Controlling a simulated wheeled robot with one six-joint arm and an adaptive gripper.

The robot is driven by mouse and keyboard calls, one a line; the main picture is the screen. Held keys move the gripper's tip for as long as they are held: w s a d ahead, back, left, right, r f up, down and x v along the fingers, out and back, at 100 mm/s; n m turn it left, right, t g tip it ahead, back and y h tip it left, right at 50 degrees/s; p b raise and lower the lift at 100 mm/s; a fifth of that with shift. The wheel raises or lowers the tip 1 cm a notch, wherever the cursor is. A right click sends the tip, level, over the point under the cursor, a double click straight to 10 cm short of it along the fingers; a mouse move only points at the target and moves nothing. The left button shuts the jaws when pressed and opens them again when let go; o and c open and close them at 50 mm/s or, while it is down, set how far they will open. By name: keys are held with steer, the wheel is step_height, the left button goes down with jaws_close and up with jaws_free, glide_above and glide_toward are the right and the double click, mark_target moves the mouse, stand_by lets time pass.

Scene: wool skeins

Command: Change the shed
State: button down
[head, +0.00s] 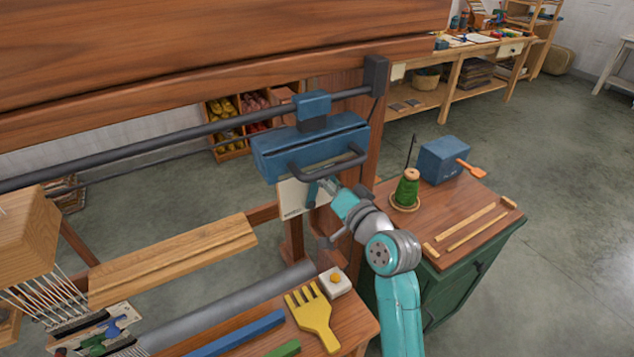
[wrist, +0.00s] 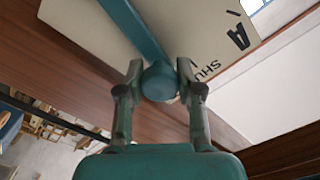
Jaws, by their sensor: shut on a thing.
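A blue box (head: 310,147) with a dark handle bar (head: 328,162) hangs from a dark rail on the wooden loom frame. Below it is a cream plate (head: 291,200), seen close in the wrist view (wrist: 215,25) with partly hidden dark lettering, "SHU" and "A". A blue-teal lever (wrist: 132,25) with a rounded knob (wrist: 158,82) crosses in front of the plate. My gripper (wrist: 158,75) has its two fingers on either side of the knob, shut on it. In the head view my gripper (head: 323,190) is at the plate, and the lever there is hard to make out.
A bench at the front holds a yellow comb (head: 313,318), a white button box (head: 335,282) and a blue bar (head: 237,333). A green cabinet (head: 430,290) at right carries a green spool (head: 407,188) and a blue box (head: 444,160). Open floor lies further right.

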steer(key=shift+w+d+f+m, duration=0.3)
steer(key=shift+d+m, duration=0.2)
steer(key=shift+m, duration=0.3)
steer(key=shift+w+d+f+m, duration=0.2)
steer(key=shift+w+d+m, duration=0.25)
steer(key=shift+m, duration=0.35)
steer(key=c, duration=0.7)
jaws_free()
steer(key=shift+s+d, duration=0.1)
steer(key=v, duration=1.2)
steer(key=shift+f, duration=0.1)
